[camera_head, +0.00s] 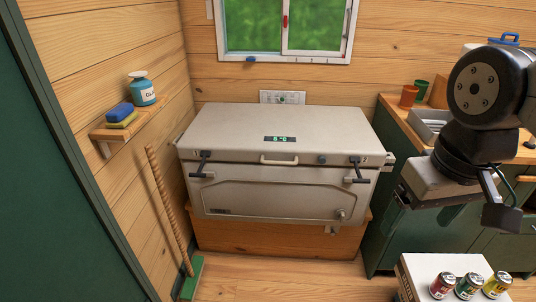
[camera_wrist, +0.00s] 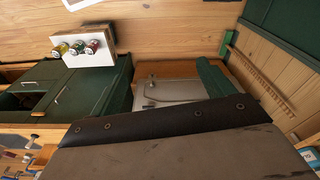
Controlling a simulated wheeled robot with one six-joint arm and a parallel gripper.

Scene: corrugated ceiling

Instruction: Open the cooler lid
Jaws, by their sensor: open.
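The pale grey cooler (camera_head: 270,195) stands on a wooden base against the back wall. Its lid (camera_head: 235,125) is down flat on the body. The lid's front edge has a light handle (camera_head: 279,161) in the middle and a small green display on top. Dark latches sit at the left (camera_head: 201,168) and right (camera_head: 357,170); I cannot tell whether they are fastened. My gripper (camera_head: 452,206) is open and empty, to the right of the cooler and apart from it. Part of the cooler front (camera_wrist: 172,90) shows in the wrist view; the lid is hidden there.
A white-topped box (camera_head: 440,267) with several cans stands at the front right. Green cabinets and a counter (camera_head: 395,106) are behind my arm. A broom (camera_head: 168,210) leans at the left, below a shelf (camera_head: 135,125) with a bottle and sponges. The floor before the cooler is clear.

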